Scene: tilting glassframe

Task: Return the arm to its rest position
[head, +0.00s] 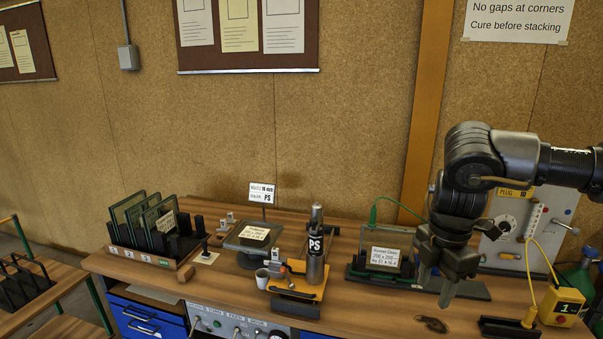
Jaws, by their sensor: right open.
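My right arm comes in from the right edge and bends down over the bench. Its gripper (434,290) points downward, open and empty, in front of the fixture with the glass pane (383,258). The fingertips look to be above the bench top; the exact gap cannot be told. The pane stands upright with a white label, and the arm hides the fixture's right part. My left gripper is not in view.

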